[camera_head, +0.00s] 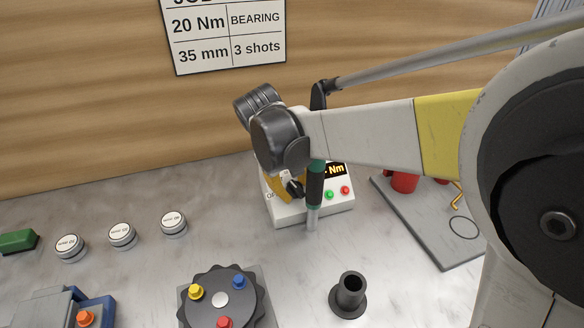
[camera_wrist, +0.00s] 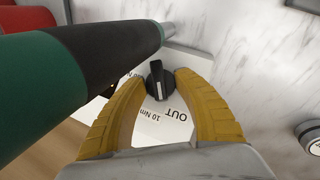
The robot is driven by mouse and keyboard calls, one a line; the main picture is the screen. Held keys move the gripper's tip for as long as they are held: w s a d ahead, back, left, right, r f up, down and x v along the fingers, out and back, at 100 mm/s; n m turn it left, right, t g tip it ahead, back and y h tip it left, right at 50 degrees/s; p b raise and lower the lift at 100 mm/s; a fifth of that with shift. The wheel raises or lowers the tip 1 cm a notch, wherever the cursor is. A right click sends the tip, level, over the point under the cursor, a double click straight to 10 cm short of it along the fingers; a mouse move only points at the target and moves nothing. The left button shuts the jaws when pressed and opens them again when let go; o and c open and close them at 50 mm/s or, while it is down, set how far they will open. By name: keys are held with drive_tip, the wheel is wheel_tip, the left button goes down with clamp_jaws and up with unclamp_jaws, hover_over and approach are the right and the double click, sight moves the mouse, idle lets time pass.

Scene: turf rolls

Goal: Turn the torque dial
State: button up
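The torque dial is a black knob with a pale pointer line (camera_wrist: 156,79) on a white box (camera_head: 292,212). In the wrist view, printed "10 Nm" and "OUT" show beside it. The dial also shows in the head view (camera_head: 295,189), partly hidden. My gripper (camera_wrist: 159,85) has its two yellow fingers spread on either side of the dial, with narrow gaps at the tips. Contact cannot be told. In the head view my gripper (camera_head: 284,187) reaches down to the box, mostly behind my wrist.
A green-and-black tool (camera_head: 315,185) hangs from a grey bar and crosses before the box, close to my gripper. The box has a lit "Nm" display (camera_head: 334,169). A rotary fixture (camera_head: 221,300), black socket (camera_head: 349,294), white buttons and a grey plate (camera_head: 425,225) stand around.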

clamp_jaws()
drive_tip(key=shift+d+r+m+g+y+p, duration=0.15)
drive_tip(key=shift+r+m+g+y+p, duration=0.2)
drive_tip(key=shift+m+p, duration=0.45)
drive_tip(key=shift+f+m+y+p, duration=0.15)
drive_tip(key=shift+m+y+p, duration=0.15)
drive_tip(key=shift+y+p, duration=0.05)
drive_tip(key=shift+f+g, duration=0.15)
drive_tip(key=shift+g, duration=0.1)
unclamp_jaws()
